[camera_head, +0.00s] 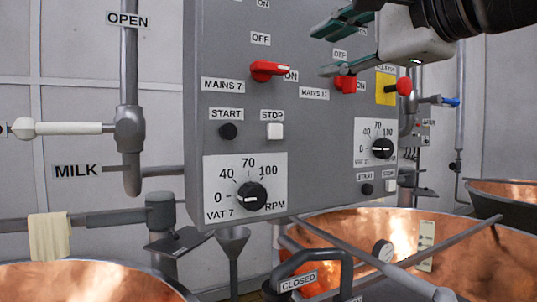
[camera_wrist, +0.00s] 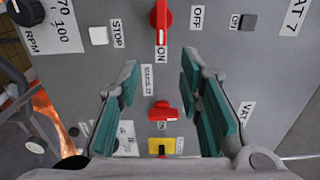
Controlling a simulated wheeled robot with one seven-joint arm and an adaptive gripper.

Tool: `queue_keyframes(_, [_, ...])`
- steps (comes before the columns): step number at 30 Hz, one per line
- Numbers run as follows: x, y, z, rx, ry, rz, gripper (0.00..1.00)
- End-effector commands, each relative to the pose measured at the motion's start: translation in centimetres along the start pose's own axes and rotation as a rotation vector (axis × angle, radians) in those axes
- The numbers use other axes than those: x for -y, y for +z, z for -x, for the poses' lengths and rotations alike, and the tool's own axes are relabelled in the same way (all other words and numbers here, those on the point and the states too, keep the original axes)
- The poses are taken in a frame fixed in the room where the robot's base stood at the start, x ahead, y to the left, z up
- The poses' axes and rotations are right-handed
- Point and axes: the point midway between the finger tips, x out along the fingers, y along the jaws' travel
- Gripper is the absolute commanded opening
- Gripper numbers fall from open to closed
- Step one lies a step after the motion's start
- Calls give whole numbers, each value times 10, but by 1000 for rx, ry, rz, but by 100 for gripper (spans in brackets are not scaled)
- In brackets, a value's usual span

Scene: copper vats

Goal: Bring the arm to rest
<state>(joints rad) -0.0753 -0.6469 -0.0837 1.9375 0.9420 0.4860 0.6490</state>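My gripper (camera_head: 324,50) is at the upper right of the head view, in front of the grey control panel (camera_head: 218,90). Its two green-padded fingers stand apart with nothing held between them. In the wrist view my gripper (camera_wrist: 160,66) is also open, with the panel face behind the gap. A red switch (camera_head: 346,85) shows just below the lower finger in the head view. A second red switch (camera_head: 270,71) is to the left, its handle pointing sideways to ON. I cannot tell the exact gap between the fingers and the panel.
Copper vats (camera_head: 75,284) stand below the panel, with another vat (camera_head: 480,262) at the right. A metal valve handle marked CLOSED (camera_head: 298,282) is at the bottom centre. Pipes (camera_head: 130,150) run along the left wall. A yellow plate (camera_head: 386,88) is beside the gripper.

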Motion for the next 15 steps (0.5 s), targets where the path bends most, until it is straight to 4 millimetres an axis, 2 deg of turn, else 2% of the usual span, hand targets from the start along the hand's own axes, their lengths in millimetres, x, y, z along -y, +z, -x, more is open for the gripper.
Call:
queue_keyframes(2, [-4,0,0,1,10,11,33])
queue_keyframes(5, [-28,2,-2,8,70,79,33])
queue_keyframes(8, [-78,5,-1,31,193,220,33])
queue_keyframes(11, [-145,6,7,80,361,407,33])
queue_keyframes(12, [-173,6,13,107,432,483,33])
queue_keyframes(14, [-213,4,25,154,537,594,33])
queue_keyframes(15, [-239,3,35,189,607,666,33])
